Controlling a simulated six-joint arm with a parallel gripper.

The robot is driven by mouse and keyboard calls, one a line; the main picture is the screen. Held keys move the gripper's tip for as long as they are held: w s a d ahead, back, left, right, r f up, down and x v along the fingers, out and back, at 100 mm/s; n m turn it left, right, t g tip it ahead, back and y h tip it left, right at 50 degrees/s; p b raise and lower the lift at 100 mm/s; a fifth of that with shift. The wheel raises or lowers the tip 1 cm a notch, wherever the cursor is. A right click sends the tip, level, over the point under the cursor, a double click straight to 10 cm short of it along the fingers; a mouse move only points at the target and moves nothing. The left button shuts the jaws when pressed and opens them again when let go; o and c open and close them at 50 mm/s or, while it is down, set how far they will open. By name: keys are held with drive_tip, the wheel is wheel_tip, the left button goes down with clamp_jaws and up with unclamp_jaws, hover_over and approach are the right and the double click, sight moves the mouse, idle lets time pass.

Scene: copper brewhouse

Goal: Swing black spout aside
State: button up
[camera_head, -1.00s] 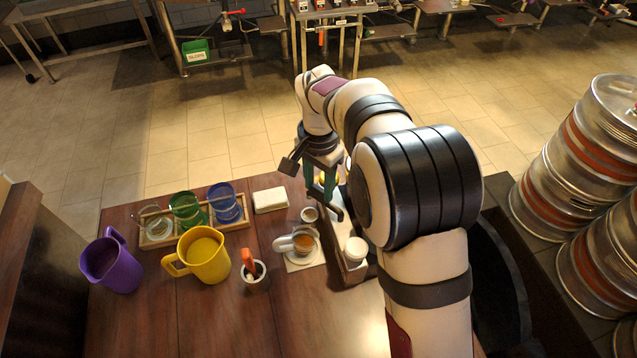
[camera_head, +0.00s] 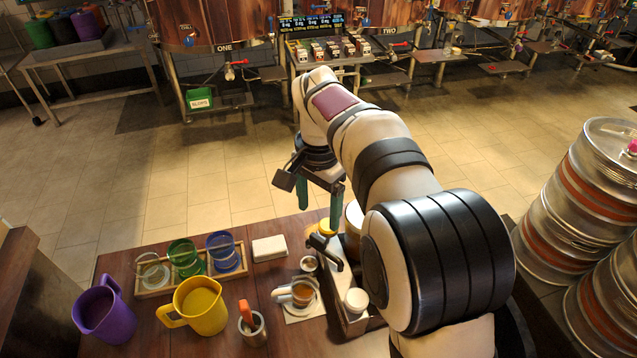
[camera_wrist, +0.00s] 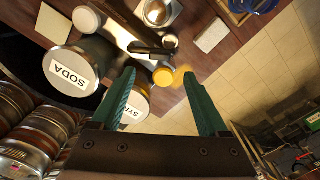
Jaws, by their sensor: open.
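The black spout (camera_head: 325,248) sits on the narrow dispenser at the right part of the wooden counter, beside the small cups. In the wrist view the spout (camera_wrist: 152,50) is a dark bar lying across the pale dispenser top, beyond the fingertips. My gripper (camera_head: 320,212) is above and behind the spout, its green fingers pointing down, apart and empty. In the wrist view the gripper (camera_wrist: 158,76) shows its fingers wide open, with a yellow cap (camera_wrist: 163,76) below between the tips. No contact with the spout shows.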

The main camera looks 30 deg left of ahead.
wheel_tip(320, 180, up, 8)
drive_tip(key=shift+f, duration=0.1)
drive_tip(key=s+d+r+m, duration=0.1)
drive_tip(key=s+d, duration=0.1)
drive_tip(key=d, duration=0.7)
drive_tip(key=s+d+r, duration=0.1)
drive_tip(key=s+d, duration=0.2)
drive_tip(key=d, duration=0.5)
drive_tip(key=s+d+f+m+y, duration=0.1)
drive_tip(key=s+d+f, duration=0.4)
drive_tip(key=s, duration=0.3)
drive_tip(key=s+d+f+m, duration=0.1)
drive_tip(key=s+d+f, duration=0.3)
drive_tip(key=s, duration=0.5)
drive_tip(key=shift+d+f+y, duration=0.35)
drive_tip(key=shift+d+y, duration=0.05)
drive_tip(key=shift+d, duration=0.7)
